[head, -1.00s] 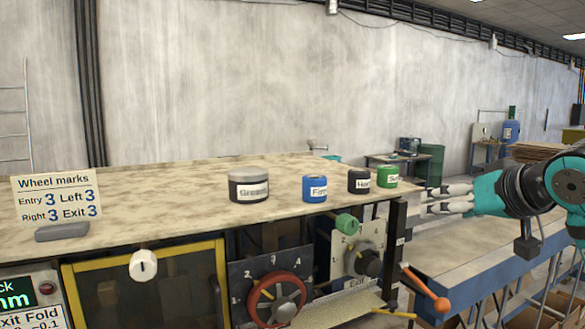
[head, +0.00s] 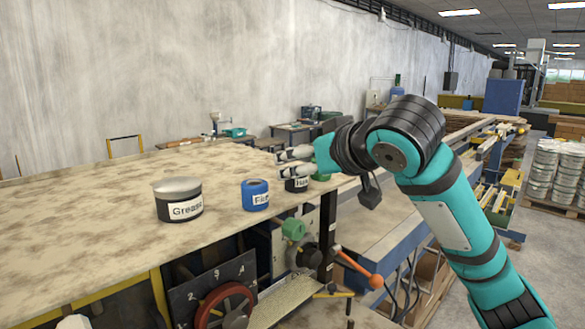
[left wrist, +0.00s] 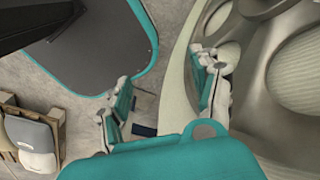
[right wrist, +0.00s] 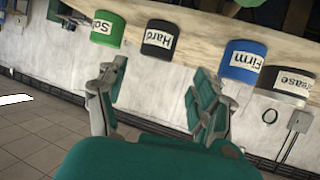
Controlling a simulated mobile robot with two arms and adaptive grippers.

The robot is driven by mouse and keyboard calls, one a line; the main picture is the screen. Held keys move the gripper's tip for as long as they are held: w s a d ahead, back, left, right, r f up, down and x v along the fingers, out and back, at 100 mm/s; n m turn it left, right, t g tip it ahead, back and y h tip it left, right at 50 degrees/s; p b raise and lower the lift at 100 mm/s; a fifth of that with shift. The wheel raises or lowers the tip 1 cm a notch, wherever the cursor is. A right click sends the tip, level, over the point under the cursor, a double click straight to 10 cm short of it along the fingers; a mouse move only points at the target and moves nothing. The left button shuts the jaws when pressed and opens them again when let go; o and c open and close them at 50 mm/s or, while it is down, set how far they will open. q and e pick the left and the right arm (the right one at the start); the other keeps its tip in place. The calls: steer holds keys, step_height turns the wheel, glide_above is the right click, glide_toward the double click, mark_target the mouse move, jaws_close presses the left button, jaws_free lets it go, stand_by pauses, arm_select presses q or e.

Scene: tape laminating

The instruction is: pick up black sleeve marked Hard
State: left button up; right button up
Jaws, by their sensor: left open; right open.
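The black sleeve marked Hard (head: 297,184) stands on the table's right end in the head view, partly hidden by my right gripper (head: 284,163). In the right wrist view the black sleeve (right wrist: 160,38) shows with its label, ahead of the fingertips and between their lines, apart from them. My right gripper (right wrist: 150,90) is open and empty. My left gripper (left wrist: 160,85) is open and empty in the left wrist view, away from the sleeves; it is not in the head view.
The blue Firm sleeve (head: 256,195) and the Grease tin (head: 179,203) stand left of the black sleeve. The green sleeve (right wrist: 107,28) is close beside it. The table top (head: 90,215) is clear at left. An orange-tipped lever (head: 375,281) sticks out below the table edge.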

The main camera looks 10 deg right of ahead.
mark_target(296, 179)
steer(key=shift+w+f, duration=0.1)
steer(key=shift+w, duration=0.25)
steer(key=p+x, duration=0.2)
steer(key=x, duration=0.1)
steer(key=p+x, duration=0.1)
steer(key=shift+w+d+f+p, duration=0.2)
steer(key=shift+d+f+p, duration=0.1)
steer(key=shift+w+a+f, duration=0.15)
steer(key=shift+w+f, duration=0.1)
steer(key=shift+w, duration=0.05)
arm_select(q)
steer(key=r, duration=0.2)
steer(key=d+r, duration=0.1)
steer(key=r, duration=0.1)
steer(key=shift+w, duration=0.15)
steer(key=shift+a, duration=0.15)
arm_select(e)
steer(key=shift+s, duration=0.1)
steer(key=shift+c, duration=0.2)
steer(key=shift+c, duration=1.2)
steer(key=shift+r, duration=0.1)
steer(key=c, duration=1)
arm_select(q)
steer(key=shift+a, duration=0.25)
arm_select(e)
steer(key=shift+c, duration=0.2)
